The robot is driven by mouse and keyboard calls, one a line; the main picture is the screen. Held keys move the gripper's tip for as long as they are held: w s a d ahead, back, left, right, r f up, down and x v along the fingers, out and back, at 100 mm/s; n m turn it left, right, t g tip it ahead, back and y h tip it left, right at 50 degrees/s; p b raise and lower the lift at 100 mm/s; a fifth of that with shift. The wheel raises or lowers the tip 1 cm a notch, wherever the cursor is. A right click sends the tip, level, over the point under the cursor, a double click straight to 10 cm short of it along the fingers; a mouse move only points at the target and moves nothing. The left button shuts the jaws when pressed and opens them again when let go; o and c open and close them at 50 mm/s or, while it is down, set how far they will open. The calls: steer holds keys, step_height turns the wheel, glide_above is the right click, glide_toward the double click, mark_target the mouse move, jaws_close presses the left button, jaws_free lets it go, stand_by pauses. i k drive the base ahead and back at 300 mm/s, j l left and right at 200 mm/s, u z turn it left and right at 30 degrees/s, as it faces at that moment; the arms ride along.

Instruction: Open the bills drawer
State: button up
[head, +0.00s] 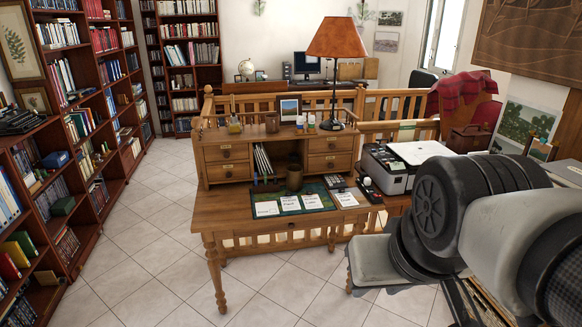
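A wooden writing desk (200,205) stands in the middle of the head view, with a small hutch on its top. The hutch has an upper left drawer (240,152) and a lower left drawer (240,172). It also has an upper right drawer (318,145) and a lower right drawer (318,164). These drawers look shut and have small knobs and pale labels. The labels are too small to read, so I cannot tell which is the bills drawer. My arm fills the lower right, to the right of the desk. My gripper is not in view.
An orange-shaded lamp (337,38) stands on the hutch. A printer (393,178) stands right of the desk. Bookshelves line the left wall. Tiled floor (150,245) is clear at left and front.

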mark_target(330, 162)
steer(key=i+j+z, duration=0.15)
steer(key=j, duration=0.2)
steer(key=i+j+z, duration=0.15)
steer(key=j, duration=0.2)
steer(key=i+j+z, duration=0.15)
steer(key=j, duration=0.25)
steer(key=i+j+z, duration=0.15)
steer(key=j, duration=0.25)
steer(key=i+j+z, duration=0.1)
steer(key=j, duration=0.3)
